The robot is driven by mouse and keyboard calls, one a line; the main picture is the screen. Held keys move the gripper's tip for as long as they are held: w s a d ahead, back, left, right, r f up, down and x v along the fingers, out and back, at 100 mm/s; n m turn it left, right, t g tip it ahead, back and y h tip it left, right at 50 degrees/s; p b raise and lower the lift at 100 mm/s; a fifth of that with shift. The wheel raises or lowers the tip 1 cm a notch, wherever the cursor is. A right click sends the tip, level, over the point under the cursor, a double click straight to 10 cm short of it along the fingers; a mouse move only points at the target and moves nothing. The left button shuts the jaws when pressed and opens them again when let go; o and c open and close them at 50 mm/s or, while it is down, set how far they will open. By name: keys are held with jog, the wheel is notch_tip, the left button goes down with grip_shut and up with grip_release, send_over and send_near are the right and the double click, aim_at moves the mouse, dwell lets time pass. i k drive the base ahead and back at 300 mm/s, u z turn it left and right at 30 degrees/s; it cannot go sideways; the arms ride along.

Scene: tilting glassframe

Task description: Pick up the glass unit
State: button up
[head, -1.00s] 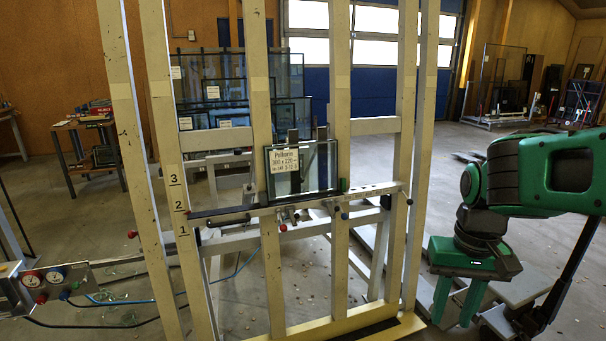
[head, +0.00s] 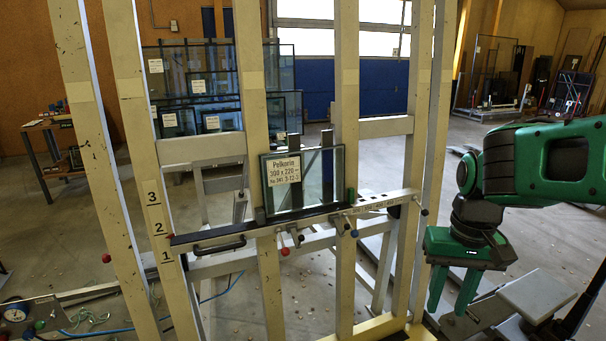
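The glass unit (head: 327,188) is a small dark-edged pane with a white label (head: 285,170) reading Pelkorin 300 x 220. It stands upright on the ledge (head: 210,237) of the tilting frame (head: 255,110), in front of the uprights. A small green piece (head: 350,195) is at its right lower corner. My gripper (head: 452,303) is at the right, pointing down, with its two green fingers apart and nothing between them. It is clear of the glass unit and to the right of the frame's right upright.
Larger glass panes (head: 195,85) stand behind the frame at the left. Levers with coloured knobs (head: 285,251) hang below the ledge. A grey flat surface (head: 538,293) lies beside my gripper.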

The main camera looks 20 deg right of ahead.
aim_at(293, 181)
jog(key=u, duration=0.05)
jog(key=i, duration=1.1)
